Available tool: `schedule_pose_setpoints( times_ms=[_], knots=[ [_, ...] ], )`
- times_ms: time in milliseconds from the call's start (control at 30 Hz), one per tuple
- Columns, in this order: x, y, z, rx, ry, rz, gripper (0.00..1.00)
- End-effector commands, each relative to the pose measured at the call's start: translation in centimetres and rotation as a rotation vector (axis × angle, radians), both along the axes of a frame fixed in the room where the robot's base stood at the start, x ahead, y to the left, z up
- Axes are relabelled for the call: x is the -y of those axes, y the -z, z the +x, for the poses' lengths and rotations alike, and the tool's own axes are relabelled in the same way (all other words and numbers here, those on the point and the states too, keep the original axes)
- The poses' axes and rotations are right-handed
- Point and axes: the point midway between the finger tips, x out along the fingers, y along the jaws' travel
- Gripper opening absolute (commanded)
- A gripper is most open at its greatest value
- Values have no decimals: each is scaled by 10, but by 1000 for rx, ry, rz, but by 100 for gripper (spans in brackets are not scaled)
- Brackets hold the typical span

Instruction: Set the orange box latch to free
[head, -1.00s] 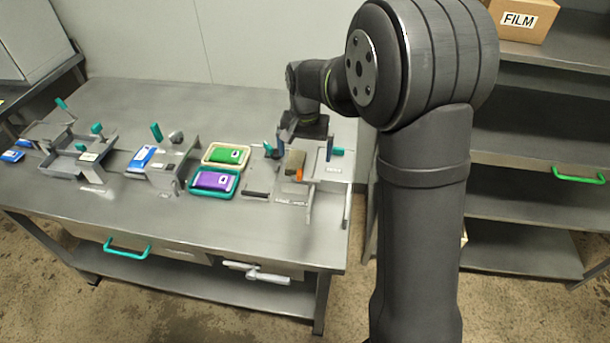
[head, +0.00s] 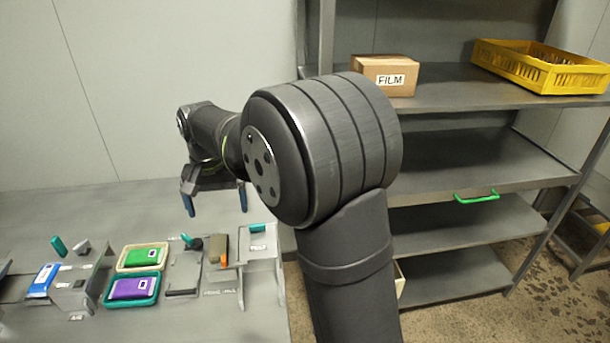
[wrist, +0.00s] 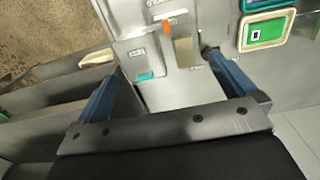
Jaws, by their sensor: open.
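A small orange piece (head: 224,259), which looks like the orange latch, sits at the front end of an upright olive-brown block (head: 219,246) on the bench fixture. In the wrist view the orange piece (wrist: 168,26) shows beside the olive-brown plate (wrist: 184,50), beyond my fingertips. I cannot read which setting it is in. My gripper (head: 215,202) is open and empty, pointing down above and behind the fixture. In the wrist view its two blue fingers (wrist: 162,64) are spread wide, apart from everything.
A teal handle (head: 257,228) is right of the block; a dark knob with a teal lever (head: 192,242) is left. Green (head: 143,257) and purple (head: 133,288) packs lie in trays further left. A shelf with a FILM box (head: 386,75) and yellow crate (head: 541,67) stands right.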

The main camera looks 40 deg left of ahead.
Motion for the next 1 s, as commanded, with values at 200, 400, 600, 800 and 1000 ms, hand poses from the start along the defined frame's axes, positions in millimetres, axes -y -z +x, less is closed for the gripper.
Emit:
schedule_pose_setpoints(
  times_ms=[200, 400, 600, 800, 1000],
  knots=[
    [-2, 1, -2, 0, -1, 0, 86],
    [-10, 2, -11, 1, 0, 1, 47],
    [-10, 8, -11, 0, 0, 0, 35],
    [-9, 40, -11, -1, 0, -4, 35],
    [-9, 84, -11, -1, 0, -4, 35]
  ],
)
